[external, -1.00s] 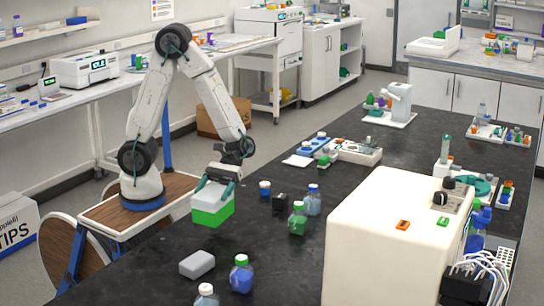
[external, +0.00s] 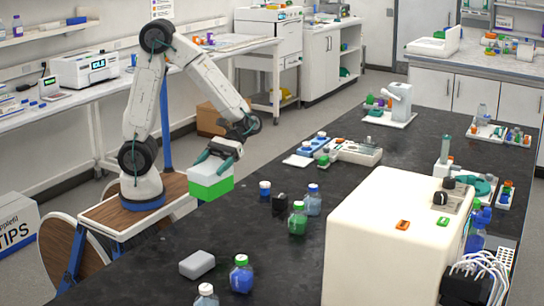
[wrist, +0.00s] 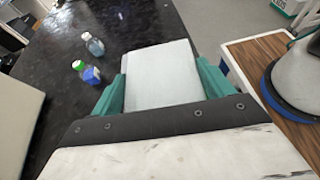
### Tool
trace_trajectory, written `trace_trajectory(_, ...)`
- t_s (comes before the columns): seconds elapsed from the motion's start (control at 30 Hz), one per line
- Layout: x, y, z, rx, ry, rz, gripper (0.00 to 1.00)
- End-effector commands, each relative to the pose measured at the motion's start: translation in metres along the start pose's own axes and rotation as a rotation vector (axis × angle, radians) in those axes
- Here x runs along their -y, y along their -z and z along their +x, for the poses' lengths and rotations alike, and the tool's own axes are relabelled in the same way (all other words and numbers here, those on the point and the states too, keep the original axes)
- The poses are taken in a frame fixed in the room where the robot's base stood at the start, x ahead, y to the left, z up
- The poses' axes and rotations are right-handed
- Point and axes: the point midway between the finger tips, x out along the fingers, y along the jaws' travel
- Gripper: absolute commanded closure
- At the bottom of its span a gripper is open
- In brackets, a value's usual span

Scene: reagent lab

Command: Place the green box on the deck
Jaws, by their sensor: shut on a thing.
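The green box (external: 212,189) has a white upper part and a green lower part. My gripper (external: 214,162) is shut on it from above and holds it raised near the left edge of the black bench, slightly tilted. In the wrist view the teal fingers of my gripper (wrist: 163,88) lie on both sides of the box (wrist: 158,72), whose pale top shows while its green part is hidden. The wooden deck (external: 178,188) of my own base lies left of and behind the box, with my arm base standing on it; the deck (wrist: 240,52) shows at right in the wrist view.
The black bench (external: 150,262) carries a grey block (external: 197,264), a blue bottle (external: 241,274), a green bottle (external: 298,219), a pale blue bottle (external: 313,201) and a small black object (external: 279,204). A large cream machine (external: 375,240) stands at right. The deck's bare front part is free.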

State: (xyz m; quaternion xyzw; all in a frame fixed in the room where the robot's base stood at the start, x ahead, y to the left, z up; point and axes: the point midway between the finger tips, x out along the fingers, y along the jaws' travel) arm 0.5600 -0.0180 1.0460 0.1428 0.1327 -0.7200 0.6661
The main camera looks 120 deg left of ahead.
Motion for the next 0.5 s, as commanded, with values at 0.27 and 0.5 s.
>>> trace_trajectory(0.27,0.028,0.051,-0.028,0.003,0.264,0.105,0.47)
trace_trajectory(0.5,0.06,0.11,-0.095,0.003,0.722,0.297,0.47)
